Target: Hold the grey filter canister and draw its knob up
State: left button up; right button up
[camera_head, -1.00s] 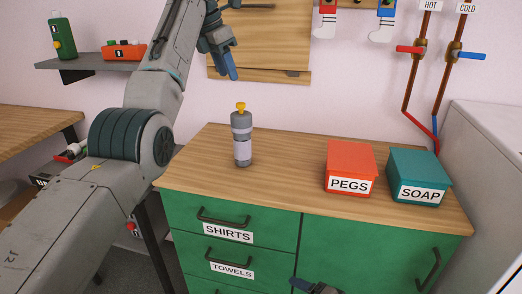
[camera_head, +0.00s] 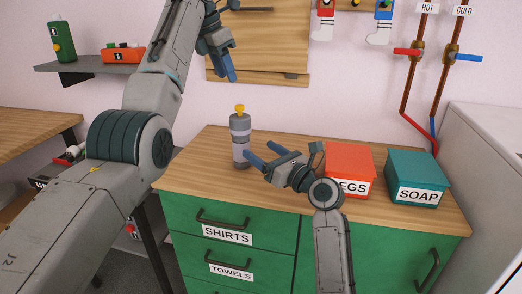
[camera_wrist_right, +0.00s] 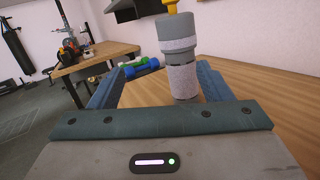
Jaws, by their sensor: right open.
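The grey filter canister (camera_head: 240,127) stands upright on the wooden top of the green cabinet, with a pale band around its body. Its yellow knob (camera_head: 239,108) sits on top. My right gripper (camera_head: 251,155) is open, low and just to the right of the canister. In the right wrist view the canister (camera_wrist_right: 180,55) rises ahead, near the right finger, and the knob (camera_wrist_right: 171,7) is cut by the top edge. I cannot tell whether a finger touches it. My left gripper (camera_head: 229,74) is raised, above and behind the canister, with its fingers pointing down; its opening is unclear.
An orange PEGS box (camera_head: 350,160) stands partly behind my right arm, and a teal SOAP box (camera_head: 416,178) is to its right. A wall shelf (camera_head: 95,68) holds a green bottle and an orange item. The cabinet top (camera_head: 205,165) is clear left of the canister.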

aim_at(237, 136)
jog(key=w, duration=0.1)
jog(key=w+f+h, duration=0.1)
jog(key=w+h, duration=0.1)
jog(key=w, duration=0.1)
jog(key=shift+a+f, duration=0.15)
jog(key=shift+a, duration=0.25)
jog(key=x, duration=1)
jog(key=shift+w+a+f, duration=0.15)
jog(key=shift+w+f, duration=0.05)
jog(key=shift+w, duration=0.1)
